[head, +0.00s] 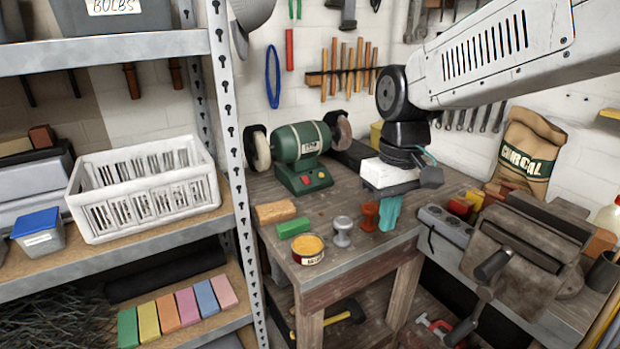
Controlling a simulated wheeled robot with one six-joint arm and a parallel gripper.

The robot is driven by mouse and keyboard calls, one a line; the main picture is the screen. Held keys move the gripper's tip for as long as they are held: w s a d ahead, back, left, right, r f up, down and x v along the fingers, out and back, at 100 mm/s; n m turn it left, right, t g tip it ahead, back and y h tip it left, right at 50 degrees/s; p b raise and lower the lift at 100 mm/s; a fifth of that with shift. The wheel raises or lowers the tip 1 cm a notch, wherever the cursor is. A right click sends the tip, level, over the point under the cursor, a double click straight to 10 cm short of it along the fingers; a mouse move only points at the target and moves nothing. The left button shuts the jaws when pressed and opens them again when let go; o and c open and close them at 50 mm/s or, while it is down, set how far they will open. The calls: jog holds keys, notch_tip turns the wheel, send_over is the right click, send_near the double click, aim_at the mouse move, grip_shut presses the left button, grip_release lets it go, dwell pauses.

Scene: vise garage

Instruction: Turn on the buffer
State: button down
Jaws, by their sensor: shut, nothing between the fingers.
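The buffer (300,150) is a green bench machine with a pale wheel on its left and a brownish wheel on its right. It stands at the back of the wooden workbench (345,265). Its green base carries two small reddish buttons (314,178) on the front. My gripper (431,177) is to the right of the buffer, above the bench and apart from the machine. It is shut and empty. My wrist partly hides its shape.
A yellow tin (307,249), a green block (293,228), a tan block (276,212) and a grey spool-like piece (342,232) lie before the buffer. A metal shelf post (235,150) stands left. A vise (530,245) is at right.

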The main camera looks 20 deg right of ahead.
aim_at(308, 182)
jog(key=w+f+n+t, duration=0.1)
jog(key=w+n, duration=0.8)
jog(key=w, duration=0.9)
jog(key=w+f+n+t+y, duration=0.1)
jog(key=w+n+t, duration=0.3)
jog(key=w+n, duration=0.6)
jog(key=w, duration=0.8)
jog(key=shift+a, duration=0.2)
jog(key=shift+f, duration=0.2)
jog(key=x, duration=1.4)
jog(key=shift+w+r, duration=0.2)
jog(key=shift+w, duration=0.05)
